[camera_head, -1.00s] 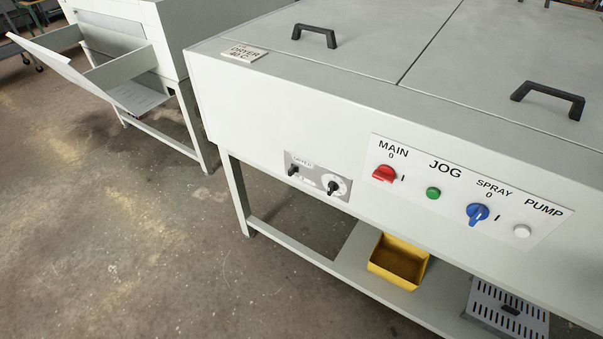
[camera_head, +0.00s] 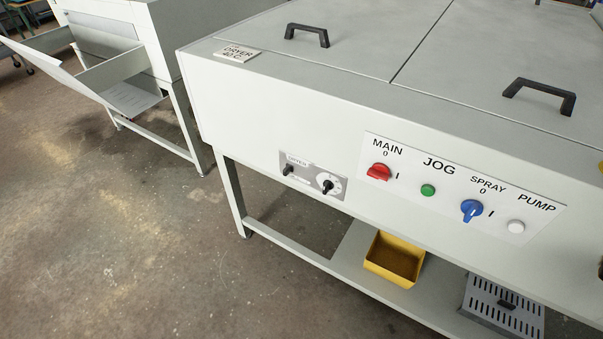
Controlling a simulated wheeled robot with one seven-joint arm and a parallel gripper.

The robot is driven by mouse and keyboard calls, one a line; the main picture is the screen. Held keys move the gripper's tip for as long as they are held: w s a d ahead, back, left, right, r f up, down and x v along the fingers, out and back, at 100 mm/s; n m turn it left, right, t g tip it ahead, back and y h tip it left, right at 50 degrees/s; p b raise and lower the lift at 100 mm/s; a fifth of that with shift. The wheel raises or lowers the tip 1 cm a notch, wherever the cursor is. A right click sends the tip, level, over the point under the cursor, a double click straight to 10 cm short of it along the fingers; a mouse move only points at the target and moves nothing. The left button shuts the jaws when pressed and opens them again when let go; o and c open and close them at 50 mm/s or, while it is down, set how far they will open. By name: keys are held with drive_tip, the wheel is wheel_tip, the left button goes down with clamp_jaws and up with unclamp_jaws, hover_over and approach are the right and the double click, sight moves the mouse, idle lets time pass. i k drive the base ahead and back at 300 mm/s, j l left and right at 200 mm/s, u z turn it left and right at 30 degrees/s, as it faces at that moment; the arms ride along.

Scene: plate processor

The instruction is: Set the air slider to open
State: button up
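I cannot make out anything labelled as an air slider in the head view. The pale grey processor (camera_head: 240,105) fills the right half. Its front has a small grey dryer panel (camera_head: 309,186) with a black toggle-like control (camera_head: 288,170) and a round black knob (camera_head: 328,187). To the right, a white label panel holds a red MAIN knob (camera_head: 379,172), a green JOG button (camera_head: 428,191), a blue SPRAY knob (camera_head: 471,209) and a white PUMP button (camera_head: 516,226). My gripper is not in view.
A yellow bin (camera_head: 395,259) and a slotted grey tray (camera_head: 503,305) sit low under the machine. Black lid handles (camera_head: 307,34) stand on top. Another grey machine (camera_head: 110,40) with an open tray is at the upper left. The floor (camera_head: 110,230) at left is clear.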

sight(289, 168)
drive_tip(key=i+j, duration=0.8)
drive_tip(key=j, duration=0.2)
